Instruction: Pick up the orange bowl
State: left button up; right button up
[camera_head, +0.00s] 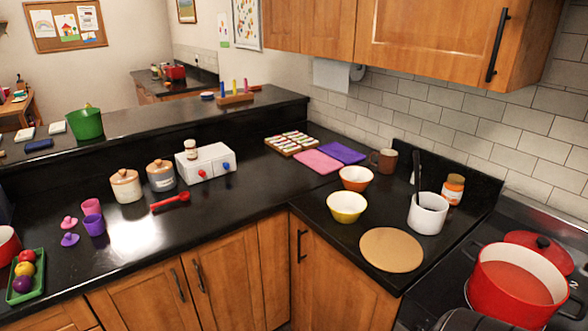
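The orange bowl (356,184) stands upright on the black corner counter. It is orange outside with a pale inside. A yellow bowl (347,212) stands just in front of it, close to its near side.
A brown mug (384,161) stands behind the bowl. A white crock (428,213) with dark utensils and an orange-labelled jar (453,189) stand to the right. A round tan board (391,250) lies in front. A red pot (513,283) sits on the stove. Counter left of the bowls is clear.

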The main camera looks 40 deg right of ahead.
aim_at(355, 179)
jog(key=i+j+u, duration=0.2)
jog(key=i+u, duration=0.6)
jog(key=i, duration=0.2)
jog(key=i+u, duration=0.4)
jog(key=z, duration=0.9)
jog(key=i+z, duration=0.1)
jog(key=z, duration=0.35)
jog(key=j+z, duration=0.1)
jog(key=z, duration=1.3)
jog(key=j+z, duration=0.1)
jog(key=z, duration=0.8)
